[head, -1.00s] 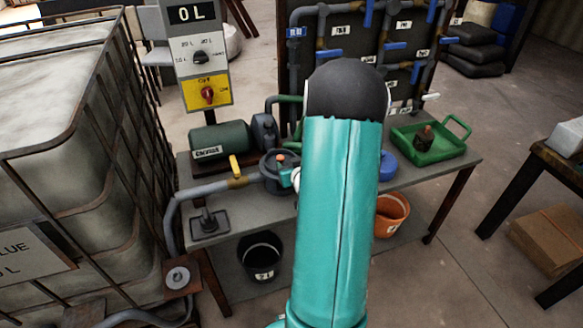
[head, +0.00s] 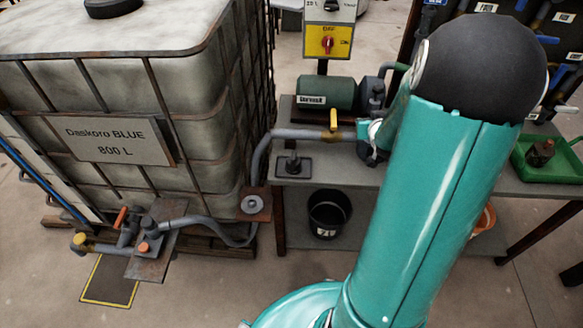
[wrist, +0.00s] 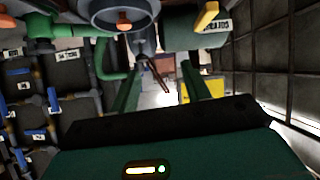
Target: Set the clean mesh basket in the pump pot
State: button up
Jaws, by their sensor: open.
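The pump pot (head: 366,155) is a dark round vessel at the end of a grey pipe on the bench, mostly hidden by my arm in the head view. The wrist view shows what looks like its round grey body (wrist: 122,14) with an orange piece on it, at the top edge. My gripper (head: 372,136) is at the pot in the head view; its fingers are open and seem empty in the wrist view (wrist: 158,72). I cannot make out a mesh basket for certain. A dark piece with a reddish-brown top (head: 540,152) sits in a green tray (head: 560,178).
A green motor (head: 328,93) and a yellow valve handle (head: 333,119) stand close left of the pot. A control box (head: 328,40) rises behind. A caged tank (head: 150,120) fills the left. A black bucket (head: 329,212) and an orange bucket (head: 484,219) are below the bench.

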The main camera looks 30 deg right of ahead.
jog(key=s+a+r+n+g+y, duration=0.1)
jog(key=a+r, duration=0.5)
jog(key=a, duration=0.3)
jog(key=s+a+r+n+g+y, duration=0.1)
jog(key=a+r, duration=0.4)
jog(key=a, duration=0.4)
jog(key=s+a+r+n+g+y, duration=0.1)
jog(key=s+a+r+y, duration=0.1)
jog(key=s+a, duration=0.6)
jog(key=s+a+r+n+g+y, duration=0.1)
jog(key=s+a+r+g+y, duration=0.1)
jog(key=s+a, duration=0.5)
jog(key=shift+s+a+r+n, duration=0.4)
jog(key=shift+a+r, duration=0.1)
jog(key=shift+a, duration=0.75)
jog(key=shift+c, duration=1.2)
jog(key=shift+d, duration=0.1)
jog(key=shift+d, duration=0.15)
